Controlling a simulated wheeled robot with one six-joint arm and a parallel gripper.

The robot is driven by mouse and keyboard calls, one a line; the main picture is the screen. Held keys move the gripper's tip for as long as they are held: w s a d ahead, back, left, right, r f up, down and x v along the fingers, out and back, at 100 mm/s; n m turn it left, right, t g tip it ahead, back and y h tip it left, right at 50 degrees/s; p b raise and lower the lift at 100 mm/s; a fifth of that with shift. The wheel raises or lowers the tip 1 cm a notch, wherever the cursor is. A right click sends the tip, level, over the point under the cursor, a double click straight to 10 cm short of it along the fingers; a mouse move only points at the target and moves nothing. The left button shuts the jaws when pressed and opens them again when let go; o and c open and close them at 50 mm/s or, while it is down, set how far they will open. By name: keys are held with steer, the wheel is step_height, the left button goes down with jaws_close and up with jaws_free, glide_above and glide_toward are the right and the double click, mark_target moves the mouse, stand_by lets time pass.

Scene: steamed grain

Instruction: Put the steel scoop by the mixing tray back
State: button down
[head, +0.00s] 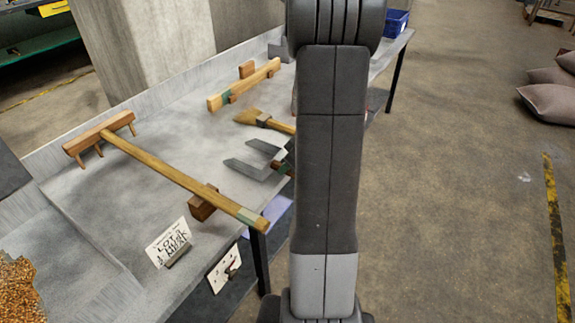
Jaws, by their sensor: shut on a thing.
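A grey metal piece with two flat prongs or side walls (247,169) shows on the table, just left of my upright arm link. A small reddish-brown part shows at its right end. It may be the steel scoop, but its right side is hidden and I cannot tell for sure. A grey tray-like area with brown grain (18,285) is at the lower left, cut off by the picture's edge; it may be the mixing tray. My gripper is not visible, and my arm link covers the middle of the view.
The grey table (185,120) holds a long wooden rake (165,168) on a block, a brush (262,120), a wooden bar (243,85) and a lettered card (168,243). A blue bin (397,22) stands at the far end. Floor right of my arm is clear; sacks (550,100) lie beyond.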

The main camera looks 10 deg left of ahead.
steer(key=shift+f+b, duration=0.3)
steer(key=shift+b, duration=0.05)
steer(key=c, duration=1.1)
jaws_free()
steer(key=p+v, duration=0.1)
steer(key=v, duration=1.3)
steer(key=shift+s, duration=0.1)
steer(key=shift+f, duration=0.15)
steer(key=b+x, duration=0.1)
steer(key=x, duration=1.2)
steer(key=shift+a+f, duration=0.15)
steer(key=shift+a, duration=0.05)
steer(key=shift+w+a+p, duration=0.1)
steer(key=shift+w+p, duration=0.15)
steer(key=shift+p, duration=0.15)
